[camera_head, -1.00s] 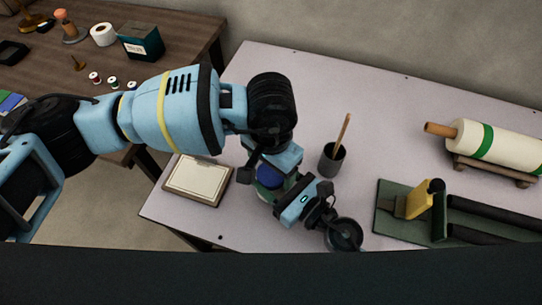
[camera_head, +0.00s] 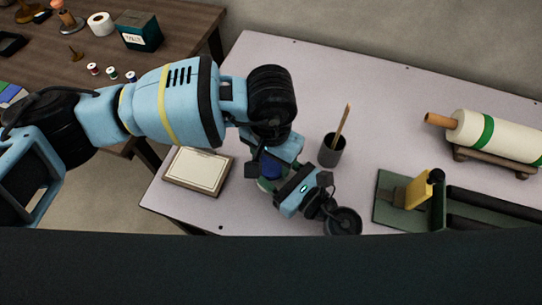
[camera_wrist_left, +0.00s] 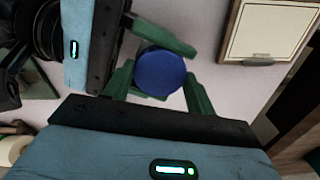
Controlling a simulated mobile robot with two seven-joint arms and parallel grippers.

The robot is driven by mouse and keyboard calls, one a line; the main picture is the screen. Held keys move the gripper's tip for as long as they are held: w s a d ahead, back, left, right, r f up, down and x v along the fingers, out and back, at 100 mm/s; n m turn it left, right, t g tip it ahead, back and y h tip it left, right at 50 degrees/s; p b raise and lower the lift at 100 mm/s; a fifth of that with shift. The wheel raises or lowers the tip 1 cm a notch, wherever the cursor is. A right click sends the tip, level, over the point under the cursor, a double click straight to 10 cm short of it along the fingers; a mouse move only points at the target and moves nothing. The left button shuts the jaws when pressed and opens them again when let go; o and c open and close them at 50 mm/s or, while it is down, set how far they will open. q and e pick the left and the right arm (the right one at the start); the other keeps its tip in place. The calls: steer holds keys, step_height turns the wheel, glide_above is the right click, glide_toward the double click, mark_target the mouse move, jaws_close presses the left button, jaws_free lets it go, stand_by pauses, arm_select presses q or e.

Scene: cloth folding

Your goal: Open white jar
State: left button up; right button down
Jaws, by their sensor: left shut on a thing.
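A round blue lid (camera_head: 270,168) shows in the head view near the table's left front, mostly covered by my arms. In the left wrist view the lid (camera_wrist_left: 160,73) is seen from above; the jar body under it is hidden, so I cannot tell its colour. My left gripper (camera_wrist_left: 161,80) comes down from above, with its green fingers on both sides of the lid, shut on it. My right gripper (camera_head: 276,182) comes in from the side at the same place.
A framed board (camera_head: 198,170) lies left of the lid. A dark cup (camera_head: 331,152) with a stick stands close behind to the right. A green-based tool with a yellow block (camera_head: 419,191) and a roller on a stand (camera_head: 497,137) lie farther right. The table's back middle is clear.

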arm_select(q)
steer(key=shift+n, duration=1)
steer(key=o, duration=1.1)
steer(key=shift+c, duration=0.2)
steer(key=shift+r, duration=2.3)
steer(key=shift+r+m, duration=1.75)
steer(key=shift+m, duration=0.05)
steer(key=shift+c, duration=0.4)
steer(key=shift+f, duration=4.05)
arm_select(e)
steer(key=shift+f, duration=0.1)
arm_select(q)
steer(key=shift+c, duration=0.3)
